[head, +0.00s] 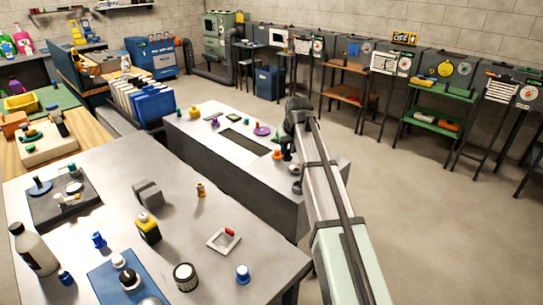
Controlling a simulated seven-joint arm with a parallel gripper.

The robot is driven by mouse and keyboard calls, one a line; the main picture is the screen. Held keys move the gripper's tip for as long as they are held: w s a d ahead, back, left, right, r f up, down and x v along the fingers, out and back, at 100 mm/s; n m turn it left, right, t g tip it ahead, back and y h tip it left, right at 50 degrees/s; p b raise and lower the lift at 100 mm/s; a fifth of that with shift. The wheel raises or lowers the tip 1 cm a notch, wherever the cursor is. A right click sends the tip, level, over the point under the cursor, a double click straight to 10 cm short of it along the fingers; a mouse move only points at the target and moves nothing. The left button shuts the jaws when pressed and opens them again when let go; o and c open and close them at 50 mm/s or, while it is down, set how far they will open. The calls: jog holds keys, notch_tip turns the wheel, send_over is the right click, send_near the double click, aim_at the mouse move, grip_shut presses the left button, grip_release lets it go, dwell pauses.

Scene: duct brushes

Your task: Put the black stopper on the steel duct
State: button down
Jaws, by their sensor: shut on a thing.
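The steel duct (225,166) is a long grey box in the middle of the head view, with a dark rectangular opening (245,142) in its top. My gripper (284,146) is at the end of my arm, low over the right part of the duct's top. It is shut on a small dark thing, mostly hidden by the gripper and too small to identify surely as the black stopper. I cannot tell whether that thing touches the duct. An orange stopper (277,155) stands close beside the gripper.
The near steel table (130,180) holds a white bottle (35,250), a blue mat (105,285) and small parts. Open floor (420,220) lies to the right.

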jog(key=shift+f, duration=4.2)
jog(key=shift+f, duration=0.1)
jog(key=c, duration=1)
grip_release()
jog(key=shift+o, duration=0.2)
jog(key=v, duration=1.2)
jog(key=shift+s, duration=0.1)
